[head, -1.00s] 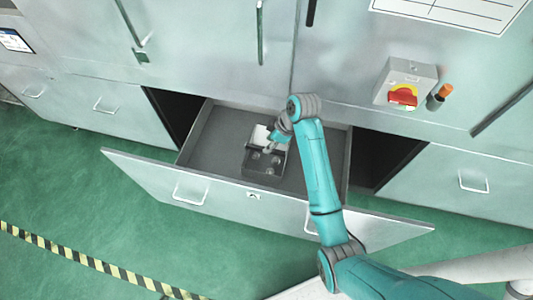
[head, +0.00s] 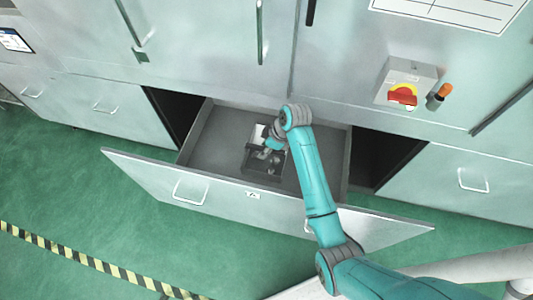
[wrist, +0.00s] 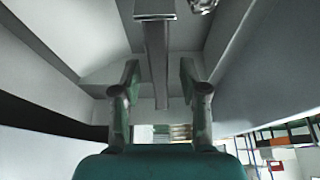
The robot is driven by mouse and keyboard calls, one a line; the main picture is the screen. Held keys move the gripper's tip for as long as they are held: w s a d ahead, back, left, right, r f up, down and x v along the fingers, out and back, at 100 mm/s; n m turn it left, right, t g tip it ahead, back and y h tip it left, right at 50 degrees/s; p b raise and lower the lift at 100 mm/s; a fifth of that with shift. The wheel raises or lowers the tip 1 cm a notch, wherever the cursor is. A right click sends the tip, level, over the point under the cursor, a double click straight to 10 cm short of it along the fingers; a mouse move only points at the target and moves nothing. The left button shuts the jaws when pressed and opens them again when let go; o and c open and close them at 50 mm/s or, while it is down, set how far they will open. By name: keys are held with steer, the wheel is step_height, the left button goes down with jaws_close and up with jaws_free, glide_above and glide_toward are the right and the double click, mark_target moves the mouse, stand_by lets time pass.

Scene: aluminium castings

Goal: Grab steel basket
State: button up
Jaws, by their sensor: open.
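The steel basket (head: 262,179) is a small dark grey open box inside the pulled-out drawer (head: 215,150). A light panel shows at its back, and its inside is partly hidden by my wrist. My gripper (head: 267,154) reaches down over the basket in the head view. In the wrist view my gripper (wrist: 159,78) is open, one finger on each side of a grey metal bar (wrist: 156,55) that looks like part of the basket. I see gaps beside the bar. A shiny rounded piece (wrist: 203,5) shows at the top edge.
The drawer front (head: 215,196) stands out over the green floor (head: 75,205). Dark openings (head: 178,110) flank the drawer. The cabinet face above carries a red and yellow switch box (head: 405,88). Bare drawer floor lies around the basket.

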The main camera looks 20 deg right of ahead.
steer(key=shift+f, duration=0.15)
jaws_close()
stand_by(0.6)
